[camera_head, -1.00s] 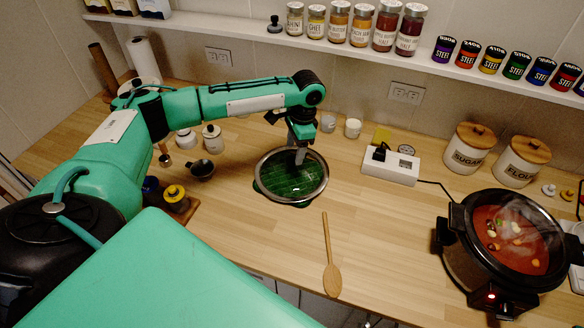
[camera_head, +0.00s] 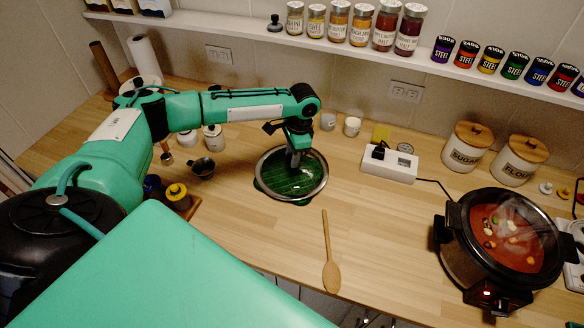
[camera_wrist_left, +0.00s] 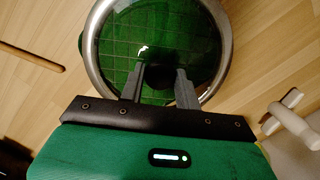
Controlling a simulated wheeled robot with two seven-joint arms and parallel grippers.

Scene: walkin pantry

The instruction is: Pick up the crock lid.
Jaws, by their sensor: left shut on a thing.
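The crock lid (camera_head: 304,182) is a round clear glass disc with a steel rim. It lies over a green gridded mat (camera_head: 259,188) in the middle of the counter, and the mat shows through the glass. In the left wrist view the lid (camera_wrist_left: 118,40) fills the upper middle. My left gripper (camera_head: 294,161) is at the lid's centre, its fingers shut on the dark knob, which shows between the fingertips (camera_wrist_left: 160,73). I cannot see any clear gap under the lid. My right gripper is not in view.
The slow cooker (camera_head: 452,256), full of red stew, stands at the right. A wooden spoon (camera_head: 330,270) lies in front of the lid. A white power box (camera_head: 388,166) and canisters (camera_head: 468,148) stand behind. A dark cup (camera_head: 202,168) is left of the lid. The front-middle counter is mostly clear.

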